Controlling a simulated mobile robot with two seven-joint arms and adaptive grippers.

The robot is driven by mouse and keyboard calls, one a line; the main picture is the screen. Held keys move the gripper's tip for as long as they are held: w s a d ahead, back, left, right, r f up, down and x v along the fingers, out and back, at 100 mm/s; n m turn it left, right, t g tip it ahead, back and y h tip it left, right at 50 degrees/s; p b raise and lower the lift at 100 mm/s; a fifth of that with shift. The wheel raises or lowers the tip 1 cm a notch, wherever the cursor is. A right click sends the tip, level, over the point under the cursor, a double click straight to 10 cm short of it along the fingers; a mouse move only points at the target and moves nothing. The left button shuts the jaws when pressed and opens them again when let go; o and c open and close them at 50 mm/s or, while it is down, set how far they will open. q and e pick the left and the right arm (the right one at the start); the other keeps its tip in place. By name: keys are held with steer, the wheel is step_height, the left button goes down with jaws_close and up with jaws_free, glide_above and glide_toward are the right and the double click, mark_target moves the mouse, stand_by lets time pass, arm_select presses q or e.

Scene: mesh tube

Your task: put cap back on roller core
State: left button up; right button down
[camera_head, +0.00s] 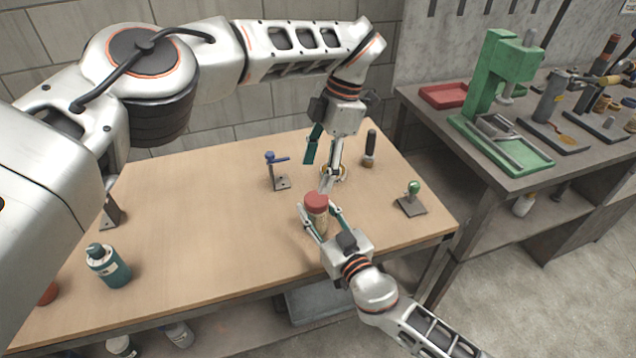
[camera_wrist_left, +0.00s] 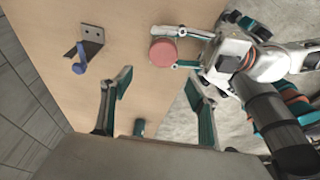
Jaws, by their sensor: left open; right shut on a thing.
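My right gripper (camera_head: 320,215) is shut on a pale cylinder (camera_head: 319,222), seemingly the roller core, held upright near the table's front right. A red round top (camera_head: 316,200), which looks like the cap, sits on its upper end; I cannot tell how firmly it is seated. In the left wrist view the red top (camera_wrist_left: 163,52) shows from above, between the right gripper's fingers. My left gripper (camera_head: 321,172) is open and empty, pointing down just behind the cylinder. In its wrist view its spread fingers (camera_wrist_left: 158,86) are apart from the red top.
A blue-handled bracket (camera_head: 277,172) stands left of the grippers. A dark-handled tool (camera_head: 370,148) and a green-knobbed stand (camera_head: 411,199) are to the right. A brass-coloured ring (camera_head: 341,172) lies partly hidden behind my left gripper. A teal bottle (camera_head: 107,264) stands front left. The table's left middle is clear.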

arm_select(q)
steer(key=shift+r, duration=1.3)
arm_select(e)
steer(key=c, duration=1.3)
jaws_free()
steer(key=shift+o, duration=0.2)
steer(key=v, duration=1.2)
